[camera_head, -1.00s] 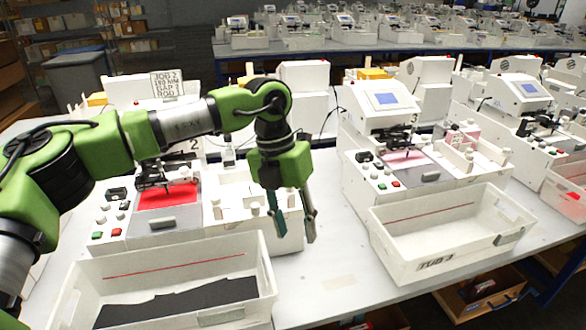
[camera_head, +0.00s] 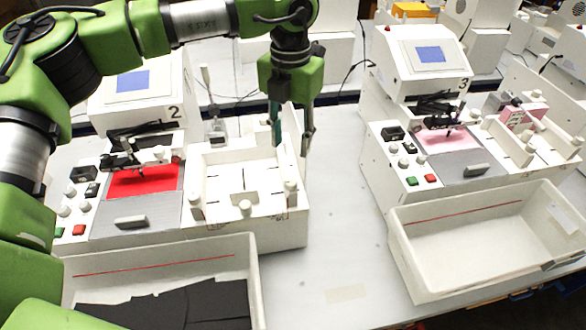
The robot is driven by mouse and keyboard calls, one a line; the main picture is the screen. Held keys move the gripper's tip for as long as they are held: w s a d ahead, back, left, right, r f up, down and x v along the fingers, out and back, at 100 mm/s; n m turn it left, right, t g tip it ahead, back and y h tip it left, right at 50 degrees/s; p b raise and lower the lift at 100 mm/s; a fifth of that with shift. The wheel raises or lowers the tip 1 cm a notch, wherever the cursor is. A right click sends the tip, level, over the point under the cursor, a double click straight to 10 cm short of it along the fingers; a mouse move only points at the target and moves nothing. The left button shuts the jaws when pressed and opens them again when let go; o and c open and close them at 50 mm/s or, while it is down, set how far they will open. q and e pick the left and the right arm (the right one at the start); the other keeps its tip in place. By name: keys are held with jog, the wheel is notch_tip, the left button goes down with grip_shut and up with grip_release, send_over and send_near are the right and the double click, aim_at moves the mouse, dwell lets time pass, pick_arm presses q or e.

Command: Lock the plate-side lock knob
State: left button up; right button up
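Plotter 2 (camera_head: 210,236) stands at the left, with a red plate (camera_head: 143,181) and a white tray section (camera_head: 236,180) at its right. White knobs stand along the tray's front: a left one (camera_head: 195,203), a middle one (camera_head: 245,209) and a right one (camera_head: 291,191). I cannot tell which is the plate-side lock knob, or whether any knob is locked. My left gripper (camera_head: 291,140) points down by the tray's back right corner, its fingers apart with nothing between them. It appears above and behind the right knob, apart from it. My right gripper is not in view.
Plotter 3 (camera_head: 376,170) stands at the right, with a pink plate. A white tub with black sheets (camera_head: 245,268) is in front of plotter 2; an empty tub (camera_head: 400,240) is in front of plotter 3. Clear table (camera_head: 335,215) lies between the plotters.

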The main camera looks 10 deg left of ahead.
aim_at(291, 181)
pick_arm(q)
notch_tip(291, 181, down, 11)
jog(key=p, duration=0.4)
jog(key=shift+w, duration=0.15)
jog(key=shift+f, duration=0.55)
grip_shut()
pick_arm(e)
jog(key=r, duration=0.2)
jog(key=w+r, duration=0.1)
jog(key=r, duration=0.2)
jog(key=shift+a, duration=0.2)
